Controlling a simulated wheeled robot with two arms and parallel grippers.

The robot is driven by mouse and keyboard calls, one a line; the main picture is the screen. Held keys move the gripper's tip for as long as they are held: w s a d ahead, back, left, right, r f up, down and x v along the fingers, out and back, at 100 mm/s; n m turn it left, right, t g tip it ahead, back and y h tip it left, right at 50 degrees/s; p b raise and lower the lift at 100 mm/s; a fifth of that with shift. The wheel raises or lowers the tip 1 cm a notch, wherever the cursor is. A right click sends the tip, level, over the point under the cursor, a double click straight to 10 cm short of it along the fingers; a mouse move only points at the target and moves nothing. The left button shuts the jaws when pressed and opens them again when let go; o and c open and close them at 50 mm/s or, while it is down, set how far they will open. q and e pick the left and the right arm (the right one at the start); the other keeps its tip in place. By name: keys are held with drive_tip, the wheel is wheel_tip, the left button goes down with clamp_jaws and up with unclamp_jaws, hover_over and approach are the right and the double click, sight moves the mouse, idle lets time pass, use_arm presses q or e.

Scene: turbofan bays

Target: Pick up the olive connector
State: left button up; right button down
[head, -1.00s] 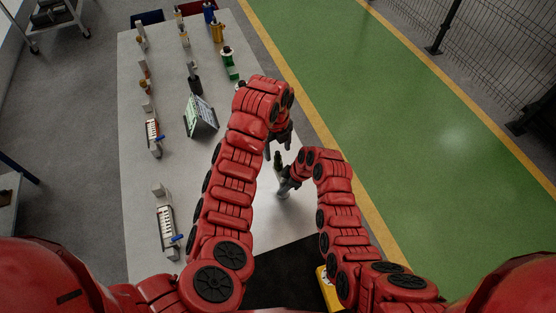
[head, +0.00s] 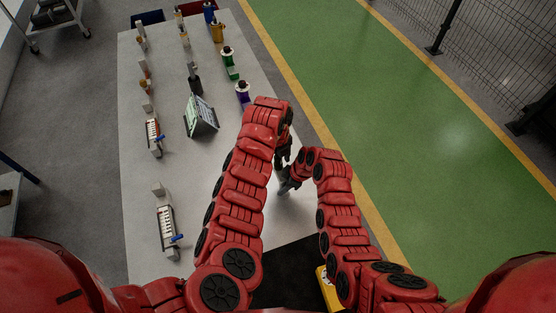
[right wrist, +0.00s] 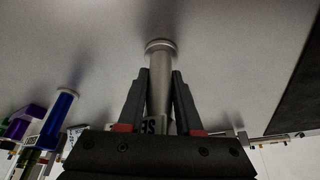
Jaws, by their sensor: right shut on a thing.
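My right gripper (head: 287,184) is low over the near right part of the table. In the right wrist view its two fingers (right wrist: 158,100) are shut on a grey cylinder (right wrist: 159,75) with a round flared end and part of a dark-lettered label. No olive colour shows on the part of the cylinder in view, so I cannot tell whether it belongs to the olive connector. My left gripper (head: 283,158) is just above and beside the right one in the head view. Its fingers are dark and partly hidden, and I cannot tell their opening.
On the pale table (head: 150,210) stand a purple connector (head: 242,93), a green one (head: 229,64) and a yellow one (head: 218,33). A tilted panel (head: 201,117) stands mid-table. Keyed devices (head: 167,232) line the left edge. A black mat (head: 283,277) lies at the near end.

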use_arm(q)
clamp_jaws()
drive_tip(key=shift+r, duration=0.1)
wheel_tip(320, 180, up, 10)
drive_tip(key=shift+f, duration=0.1)
idle(0.7)
use_arm(e)
drive_tip(key=c, duration=0.5)
unclamp_jaws()
